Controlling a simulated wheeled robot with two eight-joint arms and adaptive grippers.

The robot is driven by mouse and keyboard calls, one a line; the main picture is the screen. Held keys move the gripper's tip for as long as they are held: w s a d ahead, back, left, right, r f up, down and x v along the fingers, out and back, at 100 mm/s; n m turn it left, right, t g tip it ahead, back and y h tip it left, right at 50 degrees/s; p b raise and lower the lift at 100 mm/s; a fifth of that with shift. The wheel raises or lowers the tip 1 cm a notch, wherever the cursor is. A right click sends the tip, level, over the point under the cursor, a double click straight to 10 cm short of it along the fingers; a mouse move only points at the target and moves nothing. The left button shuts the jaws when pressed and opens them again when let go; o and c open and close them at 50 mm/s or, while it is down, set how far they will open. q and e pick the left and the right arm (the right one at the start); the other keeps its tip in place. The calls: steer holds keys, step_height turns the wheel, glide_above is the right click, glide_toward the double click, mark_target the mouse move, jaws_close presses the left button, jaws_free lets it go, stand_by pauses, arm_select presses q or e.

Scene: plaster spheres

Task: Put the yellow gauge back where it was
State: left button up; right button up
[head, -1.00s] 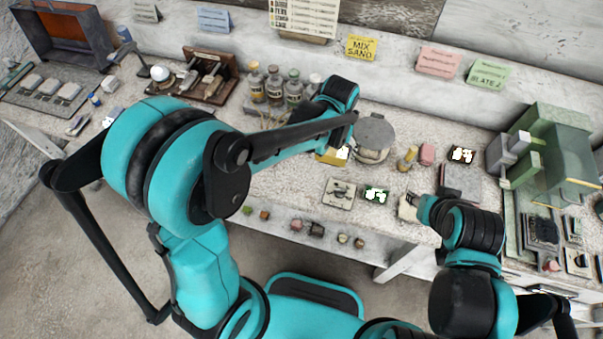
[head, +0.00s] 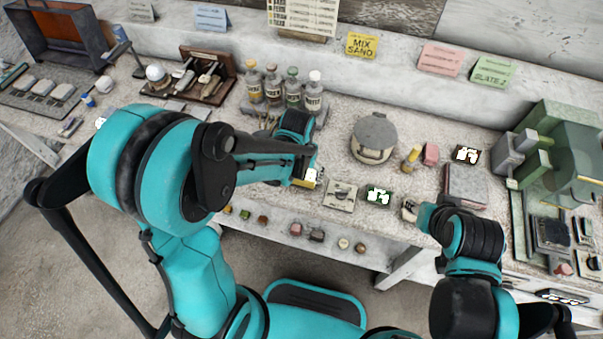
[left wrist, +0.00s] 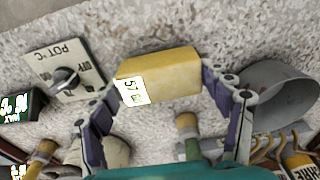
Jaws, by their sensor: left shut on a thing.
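The yellow gauge (left wrist: 160,75) is a yellow block with a white label reading 57. My left gripper (left wrist: 158,85) is shut on it, with one finger at each end in the left wrist view. In the head view the gauge (head: 311,179) shows at the tip of my left gripper (head: 302,174), over the bench front, left of the dial plate. Its underside is hidden, so I cannot tell whether it touches the bench. My right gripper (head: 414,211) is low at the bench front edge. Its fingers are too unclear to read.
The dial plate (head: 340,196) and a lit display (head: 378,196) lie right of the gauge. A lidded round pot (head: 373,140) stands behind them. Several bottles (head: 273,86) stand behind my left gripper. A grey cup (left wrist: 278,88) is beside its finger.

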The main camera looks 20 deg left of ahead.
mark_target(300, 177)
arm_select(q)
steer(key=shift+f, duration=0.15)
steer(key=o, duration=1)
step_height(300, 177, up, 11)
steer(key=s+p, duration=0.1)
steer(key=p, duration=0.3)
steer(key=s+a+r+t, duration=0.1)
steer(key=s+r+t, duration=0.1)
steer(key=s, duration=0.1)
steer(key=s+a+r+t, duration=0.2)
steer(key=s+r, duration=0.1)
steer(key=s+a+r+t, duration=0.1)
steer(key=s+r, duration=0.2)
steer(key=shift+s+a+r+t, duration=0.1)
steer(key=shift+a+r+t, duration=0.05)
steer(key=shift+a+t, duration=0.25)
